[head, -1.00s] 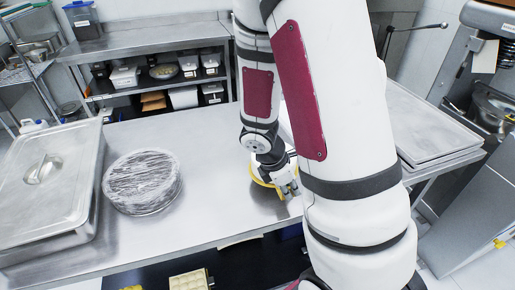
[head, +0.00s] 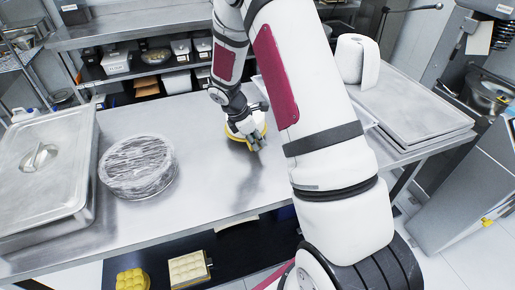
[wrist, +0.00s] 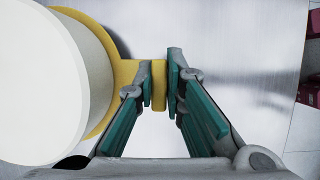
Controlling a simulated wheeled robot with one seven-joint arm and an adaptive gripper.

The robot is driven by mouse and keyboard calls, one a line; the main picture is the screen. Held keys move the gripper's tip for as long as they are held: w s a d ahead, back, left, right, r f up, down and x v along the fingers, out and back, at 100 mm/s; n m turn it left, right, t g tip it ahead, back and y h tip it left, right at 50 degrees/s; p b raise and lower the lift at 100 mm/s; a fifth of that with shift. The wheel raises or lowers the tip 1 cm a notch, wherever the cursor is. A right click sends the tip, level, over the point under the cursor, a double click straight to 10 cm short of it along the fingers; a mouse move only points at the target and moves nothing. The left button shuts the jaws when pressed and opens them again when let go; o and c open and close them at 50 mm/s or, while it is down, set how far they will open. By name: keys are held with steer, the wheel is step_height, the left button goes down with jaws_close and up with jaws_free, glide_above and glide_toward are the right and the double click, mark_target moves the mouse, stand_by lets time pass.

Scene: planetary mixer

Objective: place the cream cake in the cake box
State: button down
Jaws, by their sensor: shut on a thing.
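The cream cake (wrist: 45,85) is a white round shape on a yellow base (wrist: 110,70) with a tab. It fills the left of the wrist view. My gripper (wrist: 160,75) is shut on the yellow tab, with the cake to the left of the fingers. In the head view my gripper (head: 256,141) and the yellow base (head: 262,126) are over the middle of the steel table; the arm covers much of the cake. A shadow lies on the table nearby; I cannot tell the cake's height. A white tray or box edge (head: 366,117) shows behind my arm, mostly hidden; I cannot tell whether it is the cake box.
A wrapped round tin (head: 138,167) and a lidded steel pan (head: 40,175) stand on the left of the table (head: 210,190). A paper roll (head: 352,60) and flat trays (head: 420,125) are at the right. The table's front middle is clear.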

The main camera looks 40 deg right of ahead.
steer(key=shift+s+f+p, duration=0.2)
steer(key=shift+f+p, duration=0.1)
steer(key=shift+f, duration=1.45)
steer(key=c, duration=1.7)
jaws_free()
steer(key=shift+o, duration=0.2)
steer(key=shift+r, duration=0.1)
